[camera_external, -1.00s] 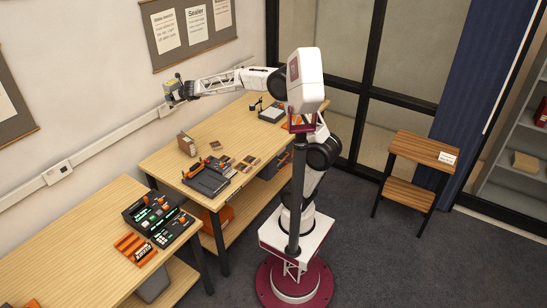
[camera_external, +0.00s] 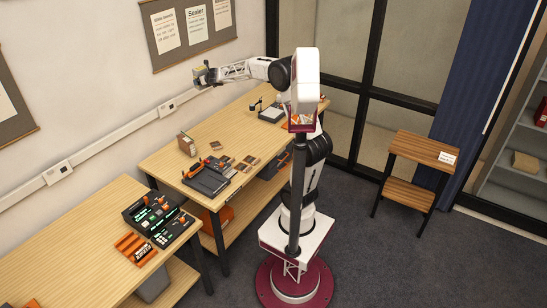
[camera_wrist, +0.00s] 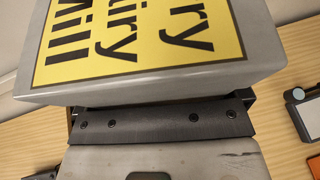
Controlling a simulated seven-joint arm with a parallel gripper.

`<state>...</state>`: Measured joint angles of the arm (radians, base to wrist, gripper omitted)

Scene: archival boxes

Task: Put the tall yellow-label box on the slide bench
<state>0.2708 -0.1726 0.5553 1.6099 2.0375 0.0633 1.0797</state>
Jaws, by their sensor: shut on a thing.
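The yellow-label box (camera_wrist: 262,72) is grey with a large yellow label in black print, partly cut off by the top of the wrist view. My gripper (camera_wrist: 160,122) is shut on it. In the external view my gripper (camera_external: 203,76) holds the box (camera_external: 199,71) high in front of the wall, above and apart from the benches; it shows very small there. A small wooden stand (camera_external: 424,151) with a white card stands at the right.
The long bench (camera_external: 165,160) carries a small upright box (camera_external: 187,144), a dark tray device (camera_external: 207,178) and several small flat pieces. The nearer left bench (camera_external: 75,235) holds dark consoles (camera_external: 157,217) and an orange rack (camera_external: 135,247). The stand's top is mostly clear.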

